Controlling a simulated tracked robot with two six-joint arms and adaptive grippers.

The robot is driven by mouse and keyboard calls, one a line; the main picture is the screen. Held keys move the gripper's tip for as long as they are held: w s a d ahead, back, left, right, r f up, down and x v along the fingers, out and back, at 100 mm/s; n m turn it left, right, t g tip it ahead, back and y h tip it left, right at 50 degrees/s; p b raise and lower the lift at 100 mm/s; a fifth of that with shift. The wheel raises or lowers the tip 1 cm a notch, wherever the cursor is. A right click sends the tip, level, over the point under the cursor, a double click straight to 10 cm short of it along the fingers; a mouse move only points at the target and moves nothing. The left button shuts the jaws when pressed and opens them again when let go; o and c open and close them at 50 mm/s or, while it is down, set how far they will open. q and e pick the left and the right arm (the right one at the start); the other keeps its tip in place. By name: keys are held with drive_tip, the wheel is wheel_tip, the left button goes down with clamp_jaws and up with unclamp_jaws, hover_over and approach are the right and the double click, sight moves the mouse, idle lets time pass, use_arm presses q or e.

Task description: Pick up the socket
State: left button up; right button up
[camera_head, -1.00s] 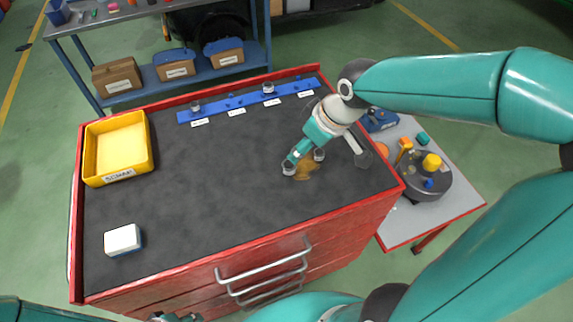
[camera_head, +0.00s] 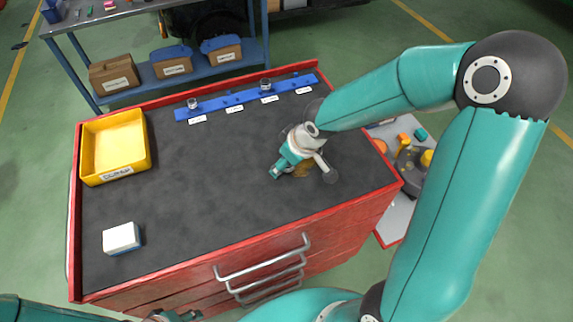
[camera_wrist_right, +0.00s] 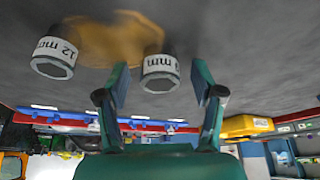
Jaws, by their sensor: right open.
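A silver socket (camera_wrist_right: 160,72) with a white band ending in "mm" shows between the fingertips of my open right gripper (camera_wrist_right: 160,88) in the wrist view. I see a gap between it and each finger. A second socket (camera_wrist_right: 54,57), marked 12 mm, is to the left, outside the fingers. In the head view my right gripper (camera_head: 279,172) is low over the right part of the black bench top (camera_head: 200,190), by a brown stain (camera_head: 304,169), and hides most of that spot. My left gripper (camera_head: 176,316) is only partly seen at the bottom edge; its jaw state is unclear.
A blue rail (camera_head: 216,105) with labels runs along the back and holds two sockets (camera_head: 192,104) (camera_head: 265,85) and bare pegs. A yellow bin (camera_head: 87,160) stands at the left, a white-and-blue block (camera_head: 121,237) at the front left. The middle is clear.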

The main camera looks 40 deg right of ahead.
drive_tip(key=shift+r, duration=0.1)
clamp_jaws()
idle(0.3)
